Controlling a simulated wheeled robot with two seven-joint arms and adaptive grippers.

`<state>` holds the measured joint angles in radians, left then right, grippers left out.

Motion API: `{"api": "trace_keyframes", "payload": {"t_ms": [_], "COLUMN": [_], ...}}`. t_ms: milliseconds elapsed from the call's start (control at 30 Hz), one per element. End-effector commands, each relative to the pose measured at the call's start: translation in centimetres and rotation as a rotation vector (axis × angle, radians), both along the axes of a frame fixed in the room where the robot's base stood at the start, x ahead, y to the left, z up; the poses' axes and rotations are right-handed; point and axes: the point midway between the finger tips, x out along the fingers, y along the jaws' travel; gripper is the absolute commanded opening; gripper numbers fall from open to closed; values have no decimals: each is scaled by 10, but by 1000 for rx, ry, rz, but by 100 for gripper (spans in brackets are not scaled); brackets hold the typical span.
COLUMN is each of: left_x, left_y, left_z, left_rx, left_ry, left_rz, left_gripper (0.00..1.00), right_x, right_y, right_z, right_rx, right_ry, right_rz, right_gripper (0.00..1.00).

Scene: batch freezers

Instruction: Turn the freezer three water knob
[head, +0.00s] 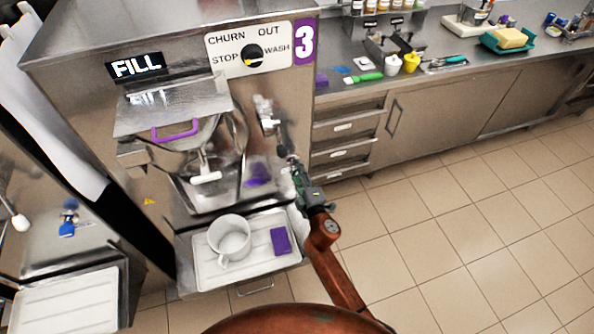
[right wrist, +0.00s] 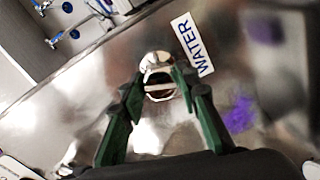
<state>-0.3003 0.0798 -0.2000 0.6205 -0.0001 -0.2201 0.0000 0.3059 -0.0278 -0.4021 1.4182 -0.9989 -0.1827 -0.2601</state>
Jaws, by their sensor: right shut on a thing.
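Freezer three (head: 150,60) is the steel machine with the purple "3" sign (head: 305,42) in the head view. My right gripper (head: 293,165) is at the right edge of its front in the head view. In the right wrist view, my right gripper (right wrist: 158,90) has its two green-backed fingers on either side of the metal water knob (right wrist: 157,66) and is shut on it. The blue-lettered "WATER" label (right wrist: 193,45) is just right of the knob. The knob is mostly hidden by the gripper in the head view. My left gripper is not in view.
A tray (head: 205,277) below the freezer spout holds a white pitcher (head: 229,240) and a purple block (head: 281,241). A metal tap (head: 268,122) is above my right gripper. A counter with drawers (head: 345,128) stands at right; the tiled floor before it is clear.

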Motion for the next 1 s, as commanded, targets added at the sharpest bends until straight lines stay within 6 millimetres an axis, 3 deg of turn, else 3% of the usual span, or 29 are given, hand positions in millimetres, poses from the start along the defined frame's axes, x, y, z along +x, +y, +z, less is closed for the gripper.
{"api": "trace_keyframes", "payload": {"t_ms": [600,633,867,1000], "left_x": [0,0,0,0], "left_y": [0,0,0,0], "left_z": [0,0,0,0], "left_rx": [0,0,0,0], "left_ry": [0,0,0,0], "left_rz": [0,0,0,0], "left_gripper": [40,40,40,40], "right_x": [-1,-1,-1,0], "right_y": [1,1,1,1], "right_z": [-4,-4,-2,-2], "right_rx": [-42,-42,-40,-40], "right_ry": [-8,-8,-9,-10], "right_rz": [0,0,0,1], "right_gripper": [5,31,46,47]}}
